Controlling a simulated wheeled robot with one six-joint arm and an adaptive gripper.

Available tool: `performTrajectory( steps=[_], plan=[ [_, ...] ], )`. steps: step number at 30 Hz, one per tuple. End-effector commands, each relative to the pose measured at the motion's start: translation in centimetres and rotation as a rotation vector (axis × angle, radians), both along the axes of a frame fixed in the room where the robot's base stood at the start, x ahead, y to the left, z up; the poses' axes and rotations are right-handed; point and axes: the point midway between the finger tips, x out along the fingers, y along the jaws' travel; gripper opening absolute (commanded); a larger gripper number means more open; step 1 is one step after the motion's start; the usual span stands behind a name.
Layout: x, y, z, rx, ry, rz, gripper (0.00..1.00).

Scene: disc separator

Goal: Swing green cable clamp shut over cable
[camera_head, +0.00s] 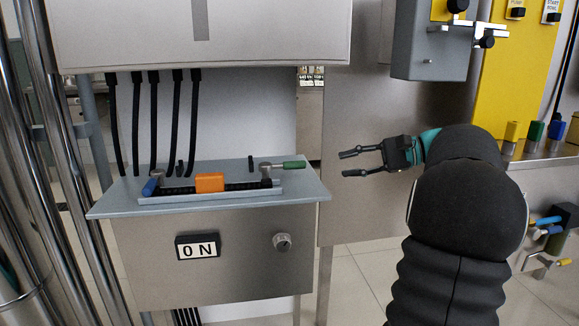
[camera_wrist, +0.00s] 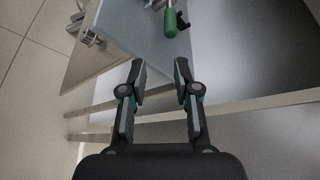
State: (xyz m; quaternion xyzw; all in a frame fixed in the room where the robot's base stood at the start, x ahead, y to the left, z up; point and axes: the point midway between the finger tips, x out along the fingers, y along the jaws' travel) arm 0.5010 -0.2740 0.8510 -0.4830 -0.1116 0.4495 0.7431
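The green-handled cable clamp (camera_head: 294,164) is at the right end of the grey-blue shelf, its handle lying roughly level and pointing right toward my gripper. The green handle also shows at the top of the wrist view (camera_wrist: 170,23). A black cable-like strip (camera_head: 240,186) runs along the shelf's front; whether the clamp closes over it is too small to tell. My gripper (camera_head: 350,163) is open and empty, right of the handle and apart from it. In the wrist view my gripper's fingers (camera_wrist: 160,70) are spread, with the handle beyond their tips.
The shelf (camera_head: 225,203) also carries an orange block (camera_head: 209,182) and a blue-handled clamp (camera_head: 151,186) at its left end. Several black cables (camera_head: 154,120) hang behind it from the cabinet (camera_head: 270,40). An ON sign (camera_head: 198,246) and a knob (camera_head: 282,242) are below.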

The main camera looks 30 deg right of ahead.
Motion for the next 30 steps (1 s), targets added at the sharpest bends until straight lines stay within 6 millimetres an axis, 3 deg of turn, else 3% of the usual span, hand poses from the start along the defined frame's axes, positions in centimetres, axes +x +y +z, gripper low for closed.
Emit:
performTrajectory(
  steps=[3, 8, 21, 30],
  plan=[
    [-0.1, -0.2, 1.3, 0.042, -0.031, 0.02, 0.31],
    [0.6, 0.9, 1.3, 0.049, -0.037, 0.026, 0.31],
    [5.0, 7.3, -0.4, 0.046, -0.036, 0.027, 0.31],
    [7.1, 10.3, -1.2, 0.046, -0.036, 0.025, 0.31]
  ],
)
